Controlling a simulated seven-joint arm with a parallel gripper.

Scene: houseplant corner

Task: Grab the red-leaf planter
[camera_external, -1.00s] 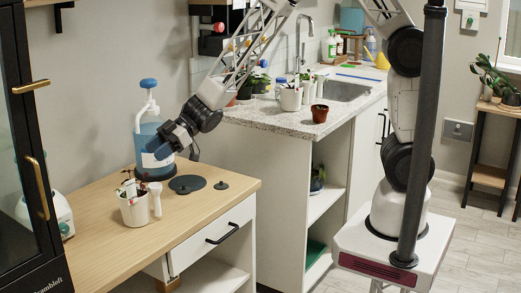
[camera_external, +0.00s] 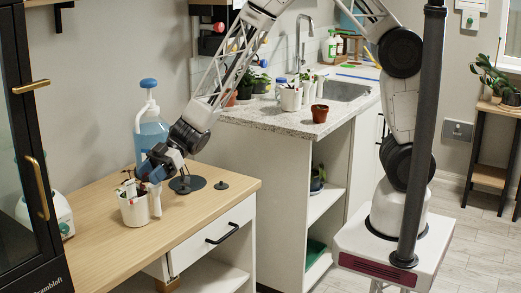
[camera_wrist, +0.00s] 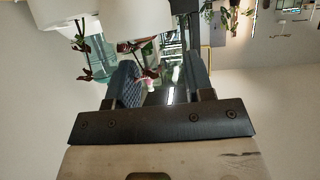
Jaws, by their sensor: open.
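A white pot (camera_external: 134,210) stands on the wooden counter in the external view, with thin stems and dark leaves (camera_external: 127,188) at its top. In the wrist view, dark red leaves (camera_wrist: 84,73) hang from white container shapes at the upper edge, so that picture looks upside down. My gripper (camera_external: 149,176) is just above and to the right of the white pot. In the wrist view my gripper (camera_wrist: 163,80) is open, with a reddish leaf near its left finger. I see nothing held. The gripper hides part of the leaves in the external view.
A blue pump bottle (camera_external: 150,130) stands close behind my gripper. The counter (camera_external: 95,245) is clear in front.

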